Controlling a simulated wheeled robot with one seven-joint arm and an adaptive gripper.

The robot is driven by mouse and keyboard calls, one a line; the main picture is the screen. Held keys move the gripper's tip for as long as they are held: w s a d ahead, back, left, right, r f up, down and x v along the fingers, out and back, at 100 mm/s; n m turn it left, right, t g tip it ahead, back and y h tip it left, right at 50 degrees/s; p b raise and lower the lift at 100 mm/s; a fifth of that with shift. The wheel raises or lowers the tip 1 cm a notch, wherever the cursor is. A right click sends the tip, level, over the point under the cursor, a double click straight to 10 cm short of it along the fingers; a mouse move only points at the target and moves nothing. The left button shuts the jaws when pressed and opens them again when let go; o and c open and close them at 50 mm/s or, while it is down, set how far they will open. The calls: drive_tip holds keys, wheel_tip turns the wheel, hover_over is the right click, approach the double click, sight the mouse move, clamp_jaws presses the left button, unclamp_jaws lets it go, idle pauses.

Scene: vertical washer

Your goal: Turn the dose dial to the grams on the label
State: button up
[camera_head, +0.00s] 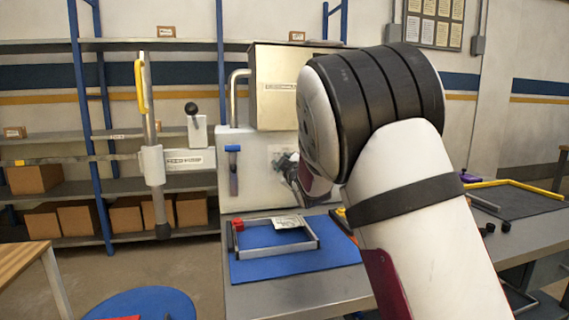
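A white machine panel (258,196) stands at the centre, with a steel box (275,92) on top that bears a small plate too small to read. A pale, label-like patch (277,152) shows on the panel, its text unreadable. I cannot make out the dose dial; my arm covers the panel's right part. A grey-black part that looks like my gripper (289,168) shows at the panel face, left of my arm. Its fingers are mostly hidden, so I cannot tell whether it is open or touches anything.
A blue-headed lever (232,150) is on the panel's left side. A metal frame (275,248) with a red block (238,225) lies on a blue mat (245,270). A post with a yellow handle (140,86) stands left. Shelves with boxes (35,178) are behind.

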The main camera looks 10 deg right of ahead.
drive_tip(key=shift+s, duration=0.1)
drive_tip(key=s, duration=1.1)
drive_tip(key=shift+s, duration=0.4)
drive_tip(key=s+a+f+m+g, duration=0.1)
drive_tip(key=s+f+m+g, duration=0.4)
drive_tip(key=s, duration=1.2)
drive_tip(key=s+f+m+g, duration=0.2)
drive_tip(key=s+g, duration=0.5)
drive_tip(key=s, duration=1.1)
drive_tip(key=s+a+f+m+g, duration=0.1)
drive_tip(key=s+f+m+g, duration=0.4)
drive_tip(key=s, duration=1.2)
wheel_tip(320, 180, up, 26)
drive_tip(key=n+t+p, duration=0.1)
drive_tip(key=t+p, duration=0.2)
drive_tip(key=p, duration=2)
drive_tip(key=shift+w+d+n+p, duration=0.25)
drive_tip(key=shift+d+n+p, duration=0.1)
drive_tip(key=shift+d+n, duration=0.05)
